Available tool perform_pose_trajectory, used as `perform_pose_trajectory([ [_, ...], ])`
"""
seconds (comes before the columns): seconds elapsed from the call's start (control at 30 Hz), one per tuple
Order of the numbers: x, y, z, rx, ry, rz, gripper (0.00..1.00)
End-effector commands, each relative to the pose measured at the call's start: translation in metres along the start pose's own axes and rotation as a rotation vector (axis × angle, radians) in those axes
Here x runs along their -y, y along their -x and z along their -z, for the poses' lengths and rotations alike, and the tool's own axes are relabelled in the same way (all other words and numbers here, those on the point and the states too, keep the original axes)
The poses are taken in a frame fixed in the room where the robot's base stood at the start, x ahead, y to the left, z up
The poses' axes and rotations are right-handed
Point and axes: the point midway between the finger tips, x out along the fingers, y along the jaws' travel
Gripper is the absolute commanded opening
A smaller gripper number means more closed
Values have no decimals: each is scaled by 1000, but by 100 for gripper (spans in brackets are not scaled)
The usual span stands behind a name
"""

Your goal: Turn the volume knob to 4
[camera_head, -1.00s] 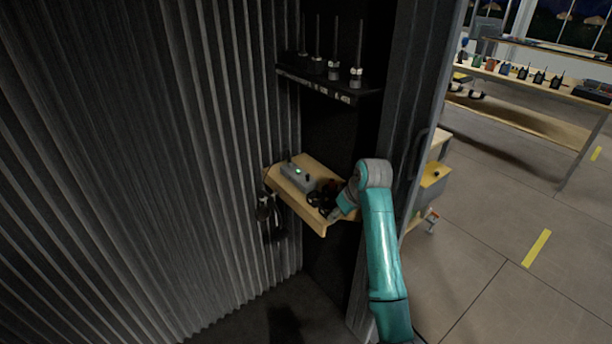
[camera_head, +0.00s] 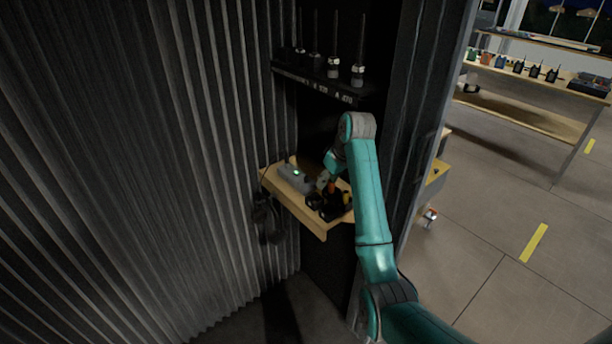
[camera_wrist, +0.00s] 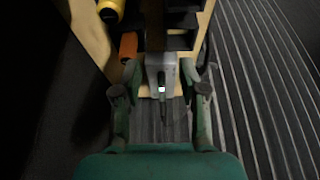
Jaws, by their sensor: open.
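In the wrist view the grey box (camera_wrist: 155,64) lies ahead of my fingers, with a small bright display and a thin dark antenna. I cannot make out the volume knob or its setting in either view. My gripper (camera_wrist: 161,93) is open, with one finger on each side of the box's near part and nothing held. In the head view my gripper (camera_head: 324,182) is small and dark, just right of the box. Whether it touches is unclear.
Dark objects (camera_head: 327,205) lie right of the box on the shelf. An orange item (camera_wrist: 128,46) and a yellow one (camera_wrist: 111,9) show left in the wrist view. A black rack (camera_head: 318,82) with antennas hangs above. A headset-like dark thing (camera_head: 266,217) hangs at the shelf's left.

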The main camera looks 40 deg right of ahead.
Motion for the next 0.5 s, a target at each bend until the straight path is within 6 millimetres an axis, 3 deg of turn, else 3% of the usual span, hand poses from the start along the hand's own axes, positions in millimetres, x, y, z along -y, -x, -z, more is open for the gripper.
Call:
perform_pose_trajectory([
  [0.3, 0, -22, 55, 0, 1, 1, 42],
  [0.5, 0, -39, 77, 3, -1, 1, 42],
])
